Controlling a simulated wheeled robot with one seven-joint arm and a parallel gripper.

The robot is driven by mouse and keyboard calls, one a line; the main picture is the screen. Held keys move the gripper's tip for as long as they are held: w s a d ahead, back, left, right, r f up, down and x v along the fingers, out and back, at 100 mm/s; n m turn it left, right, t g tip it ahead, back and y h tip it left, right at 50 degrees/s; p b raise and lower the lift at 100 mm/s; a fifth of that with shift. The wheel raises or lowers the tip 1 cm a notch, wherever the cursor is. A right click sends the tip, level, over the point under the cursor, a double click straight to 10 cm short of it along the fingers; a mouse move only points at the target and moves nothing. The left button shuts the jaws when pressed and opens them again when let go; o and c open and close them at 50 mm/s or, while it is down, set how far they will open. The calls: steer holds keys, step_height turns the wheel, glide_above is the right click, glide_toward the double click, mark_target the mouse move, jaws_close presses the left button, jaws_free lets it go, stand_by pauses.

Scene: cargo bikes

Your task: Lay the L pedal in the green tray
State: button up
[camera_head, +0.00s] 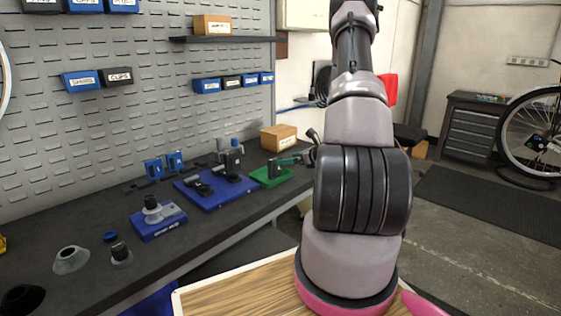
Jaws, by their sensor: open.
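The green tray (261,182) lies on the dark workbench, right of the blue board. A small dark block-like part (274,168) stands in or just over the tray; I cannot read a letter on it, so I cannot tell if it is the L pedal. My gripper (290,160) is open at the tray's right side, close to this part; whether they touch is too small to tell. My own arm hides part of the gripper's right side. Other dark parts, one lying (198,186) and one upright (233,163), are on the blue board (217,198).
A cardboard box (279,138) stands behind the tray. Two blue upright holders (164,165) stand near the pegboard.

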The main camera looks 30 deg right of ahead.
steer(key=s+a+r+n+g+y, duration=0.25)
steer(key=s+a+r+n, duration=0.35)
steer(key=a+r, duration=0.45)
steer(key=s+a+r+n+g+y, duration=0.2)
steer(key=s+a+r+n+g, duration=0.2)
steer(key=a+r+n, duration=0.6)
steer(key=s+r+n+h, duration=0.3)
steer(key=s+r+n, duration=0.3)
steer(key=s, duration=0.3)
steer(key=s+a+r+n+h, duration=0.1)
steer(key=s+r+n+h, duration=0.3)
steer(key=s+r+n, duration=0.2)
steer(key=s+r+t, duration=0.1)
steer(key=s, duration=0.1)
steer(key=shift+s+r, duration=0.25)
steer(key=shift+s, duration=0.15)
